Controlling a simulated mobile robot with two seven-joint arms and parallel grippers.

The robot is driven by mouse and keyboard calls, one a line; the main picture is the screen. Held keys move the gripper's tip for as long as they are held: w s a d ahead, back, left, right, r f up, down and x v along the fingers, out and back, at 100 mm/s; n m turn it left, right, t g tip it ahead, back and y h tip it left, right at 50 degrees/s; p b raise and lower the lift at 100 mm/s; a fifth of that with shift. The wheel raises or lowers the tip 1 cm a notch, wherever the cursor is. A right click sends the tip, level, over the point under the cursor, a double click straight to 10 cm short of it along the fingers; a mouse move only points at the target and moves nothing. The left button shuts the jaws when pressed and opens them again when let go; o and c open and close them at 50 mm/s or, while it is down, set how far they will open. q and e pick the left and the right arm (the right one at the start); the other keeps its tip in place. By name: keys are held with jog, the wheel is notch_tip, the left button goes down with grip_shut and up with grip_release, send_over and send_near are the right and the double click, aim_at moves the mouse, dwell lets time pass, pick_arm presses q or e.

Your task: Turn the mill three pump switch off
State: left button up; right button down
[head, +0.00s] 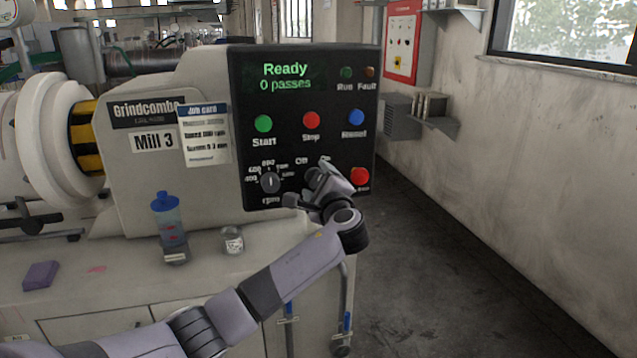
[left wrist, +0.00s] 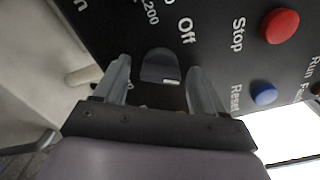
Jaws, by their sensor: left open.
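The black Mill 3 control panel (head: 290,130) faces me and its display reads "Ready, 0 passes". In the left wrist view the switch, a dark rounded knob (left wrist: 160,64), sits between the open fingers of my left gripper (left wrist: 162,82), with a gap on each side. Its white mark lies on the side away from the "Off" label. The "On" label is hidden in that view. My right gripper is out of view.
Start (head: 263,123), Stop (head: 311,120) and Reset (head: 356,117) buttons sit above; a red button (head: 360,176) is close right of the gripper. The rpm dial (head: 270,182) is left. A blue-capped bottle (head: 168,222) and jar (head: 232,239) stand on the bench. Floor at right is clear.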

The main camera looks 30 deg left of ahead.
pick_arm(q)
jog(key=c, duration=1.1)
jog(key=shift+o, duration=0.2)
jog(key=n+b, duration=0.9)
jog(key=n, duration=0.2)
jog(key=shift+b, duration=0.4)
jog(key=shift+n, duration=0.5)
